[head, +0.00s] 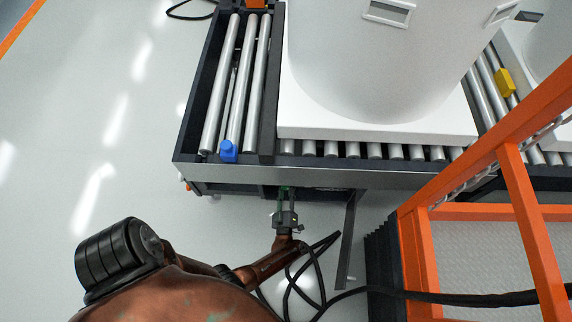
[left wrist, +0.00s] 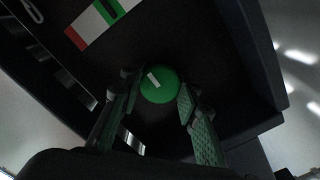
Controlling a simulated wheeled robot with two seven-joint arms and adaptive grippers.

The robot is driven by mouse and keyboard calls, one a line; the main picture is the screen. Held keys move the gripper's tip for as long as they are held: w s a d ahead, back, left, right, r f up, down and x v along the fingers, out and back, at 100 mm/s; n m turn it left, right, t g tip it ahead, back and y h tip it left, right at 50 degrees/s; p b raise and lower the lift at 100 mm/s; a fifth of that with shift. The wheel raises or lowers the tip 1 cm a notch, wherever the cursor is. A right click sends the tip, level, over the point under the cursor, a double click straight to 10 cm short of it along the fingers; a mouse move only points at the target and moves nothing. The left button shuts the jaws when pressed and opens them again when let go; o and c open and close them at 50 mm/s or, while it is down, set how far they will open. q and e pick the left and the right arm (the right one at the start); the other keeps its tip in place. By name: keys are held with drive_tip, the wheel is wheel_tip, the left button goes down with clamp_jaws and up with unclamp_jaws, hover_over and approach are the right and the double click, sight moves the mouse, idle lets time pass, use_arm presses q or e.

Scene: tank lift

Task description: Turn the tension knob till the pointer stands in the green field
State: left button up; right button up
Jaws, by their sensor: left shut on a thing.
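The green round tension knob (left wrist: 159,86) with a white mark sits on a dark panel in the left wrist view. My left gripper (left wrist: 158,97) is shut on it, one green-padded finger on each side. In the head view the gripper (head: 286,194) reaches under the front edge of the conveyor, where the knob is mostly hidden. A scale (left wrist: 92,27) with red, white and green fields lies at the top of the left wrist view. A dark bar, seemingly the pointer, shows at the green field (left wrist: 113,8), cut by the frame edge. My right gripper is not in view.
A large white tank (head: 375,60) stands on a white base on the roller conveyor (head: 330,175). An orange frame (head: 520,190) stands at the right, with black cables nearby. The floor at left is clear.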

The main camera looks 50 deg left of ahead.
use_arm(q)
drive_tip(key=shift+d, duration=0.15)
drive_tip(key=o, duration=1.2)
drive_tip(key=shift+c, duration=0.2)
